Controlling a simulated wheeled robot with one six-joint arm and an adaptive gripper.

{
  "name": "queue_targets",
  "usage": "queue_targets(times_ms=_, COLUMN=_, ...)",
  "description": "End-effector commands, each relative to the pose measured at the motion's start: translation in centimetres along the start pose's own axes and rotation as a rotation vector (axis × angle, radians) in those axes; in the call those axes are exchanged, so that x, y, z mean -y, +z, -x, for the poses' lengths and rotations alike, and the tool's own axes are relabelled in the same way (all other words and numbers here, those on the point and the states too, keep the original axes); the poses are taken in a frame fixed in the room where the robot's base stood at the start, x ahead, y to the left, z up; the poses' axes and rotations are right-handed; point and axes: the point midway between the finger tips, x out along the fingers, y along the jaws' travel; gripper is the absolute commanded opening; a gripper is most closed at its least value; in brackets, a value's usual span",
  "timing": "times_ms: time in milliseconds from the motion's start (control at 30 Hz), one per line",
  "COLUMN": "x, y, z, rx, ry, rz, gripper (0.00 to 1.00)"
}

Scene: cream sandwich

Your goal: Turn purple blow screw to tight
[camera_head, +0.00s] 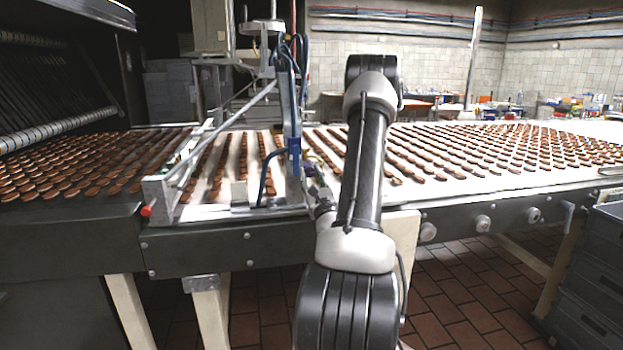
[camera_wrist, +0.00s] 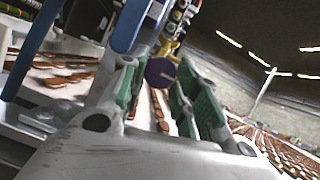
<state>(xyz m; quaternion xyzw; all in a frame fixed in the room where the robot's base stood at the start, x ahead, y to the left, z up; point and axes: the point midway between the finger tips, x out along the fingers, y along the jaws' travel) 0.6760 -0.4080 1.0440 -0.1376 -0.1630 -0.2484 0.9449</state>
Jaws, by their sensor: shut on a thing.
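In the head view my gripper (camera_head: 318,192) is at the frame over the conveyor, partly covered by my own arm.
A blue hose (camera_head: 266,170) and a metal frame (camera_head: 160,195) stand close left of my gripper. The conveyor (camera_head: 455,187) carries many rows of brown biscuits. Grey crates (camera_head: 590,270) stand at the right front. Tiled floor (camera_head: 455,300) lies below.

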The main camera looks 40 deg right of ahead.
Motion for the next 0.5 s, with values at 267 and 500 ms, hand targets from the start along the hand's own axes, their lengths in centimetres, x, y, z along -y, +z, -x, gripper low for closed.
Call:
queue_targets(times_ms=267, x=-0.01, y=-0.04, z=0.02, rx=-0.002, ry=0.001, rz=0.000, gripper=0.41)
queue_targets(times_ms=500, x=-0.03, y=0.01, z=0.00, rx=0.000, ry=0.001, rz=0.001, gripper=0.41)
